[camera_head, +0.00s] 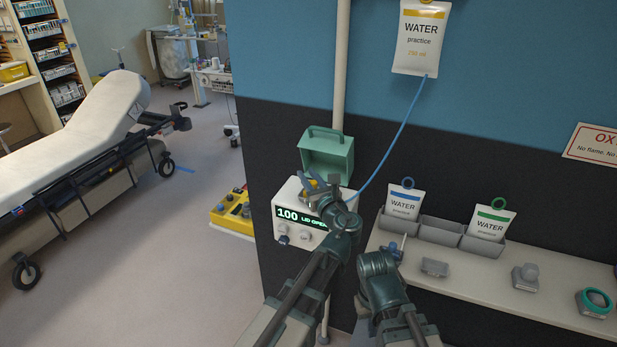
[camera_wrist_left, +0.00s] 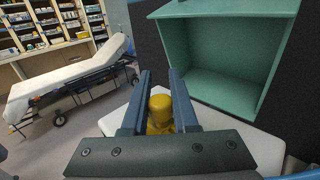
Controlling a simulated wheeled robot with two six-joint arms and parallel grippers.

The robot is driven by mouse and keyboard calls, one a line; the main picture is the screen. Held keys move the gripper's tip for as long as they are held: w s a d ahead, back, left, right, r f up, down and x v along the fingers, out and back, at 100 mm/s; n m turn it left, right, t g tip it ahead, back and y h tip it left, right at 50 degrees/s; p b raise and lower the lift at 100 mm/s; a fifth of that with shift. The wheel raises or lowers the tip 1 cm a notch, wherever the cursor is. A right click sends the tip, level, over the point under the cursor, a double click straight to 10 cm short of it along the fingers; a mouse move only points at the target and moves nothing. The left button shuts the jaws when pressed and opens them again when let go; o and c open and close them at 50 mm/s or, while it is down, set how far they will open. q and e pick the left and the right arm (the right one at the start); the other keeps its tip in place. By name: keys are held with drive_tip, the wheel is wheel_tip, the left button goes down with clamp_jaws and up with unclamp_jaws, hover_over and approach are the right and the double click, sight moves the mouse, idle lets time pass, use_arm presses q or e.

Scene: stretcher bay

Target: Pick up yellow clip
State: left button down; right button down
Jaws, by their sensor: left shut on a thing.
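The yellow clip (camera_head: 312,186) shows as a small yellow spot at the top of the white pump box, in front of the green open box. In the left wrist view the yellow clip (camera_wrist_left: 160,108) has a rounded top and stands between the two fingers. My left gripper (camera_head: 319,184) is shut on it; the left wrist view also shows this gripper (camera_wrist_left: 159,88). The fingers hide part of the clip, and I cannot tell whether it touches the surface below. My right arm is at the lower middle; its fingers do not show clearly.
The white pump box (camera_head: 283,211) reads 100. The green open box (camera_head: 327,152) is close behind the left gripper. A blue tube runs from the hanging water bag (camera_head: 421,38). A shelf (camera_head: 480,282) with pouches and small fittings is at right. A stretcher (camera_head: 75,140) stands at left.

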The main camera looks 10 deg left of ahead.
use_arm(q)
drive_tip(key=shift+r+p, duration=1.4)
drive_tip(key=shift+r, duration=0.15)
